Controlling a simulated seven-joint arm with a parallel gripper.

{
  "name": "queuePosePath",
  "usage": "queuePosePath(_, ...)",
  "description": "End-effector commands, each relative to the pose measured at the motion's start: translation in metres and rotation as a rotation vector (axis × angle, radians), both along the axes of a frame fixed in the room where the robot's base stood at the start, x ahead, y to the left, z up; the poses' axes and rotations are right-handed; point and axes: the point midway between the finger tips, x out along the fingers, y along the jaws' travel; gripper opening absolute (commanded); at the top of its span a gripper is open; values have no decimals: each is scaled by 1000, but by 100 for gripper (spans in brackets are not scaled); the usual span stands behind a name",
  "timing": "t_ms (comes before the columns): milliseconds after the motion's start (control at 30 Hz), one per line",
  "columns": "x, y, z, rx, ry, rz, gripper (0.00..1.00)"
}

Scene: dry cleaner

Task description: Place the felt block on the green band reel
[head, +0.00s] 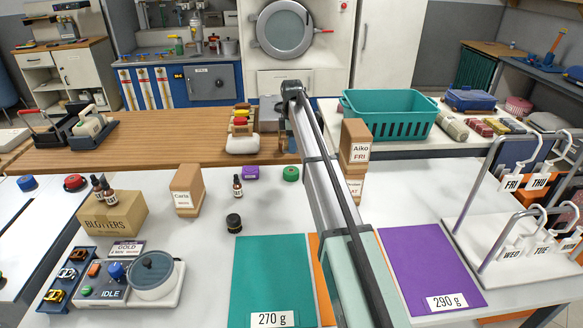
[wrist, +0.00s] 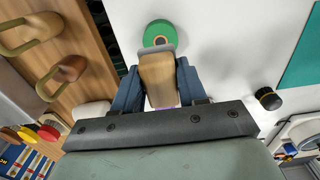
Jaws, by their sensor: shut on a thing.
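The felt block (wrist: 158,78) is a tan wooden block with a grey layer at its far end. In the wrist view it sits between the blue fingers of my gripper (wrist: 158,88), which is shut on it. The green band reel (wrist: 153,28) is a green ring with a brown centre on the white table. The block's grey end overlaps the reel's near edge in that view; I cannot tell whether they touch. In the head view the reel (head: 290,174) lies just left of my arm. The block and fingertips cannot be made out there.
A purple reel (head: 250,172), a dropper bottle (head: 238,186) and a black jar (head: 234,221) stand left of the green reel. Card boxes stand at the left (head: 188,190) and behind my arm (head: 355,142). A teal mat (head: 268,270) and purple mat (head: 425,262) lie in front.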

Motion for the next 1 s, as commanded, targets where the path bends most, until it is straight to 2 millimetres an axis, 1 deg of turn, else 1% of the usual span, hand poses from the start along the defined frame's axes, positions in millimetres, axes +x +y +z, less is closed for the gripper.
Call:
queuePosePath(233,-1,0,-40,0,2,-1,12)
queuePosePath(300,-1,0,-48,0,1,-1,12)
queuePosePath(467,-1,0,-58,0,1,-2,12)
queuePosePath(700,-1,0,-86,0,1,-2,12)
queuePosePath(800,-1,0,-90,0,0,-2,12)
queuePosePath(1000,0,0,-90,0,0,-2,12)
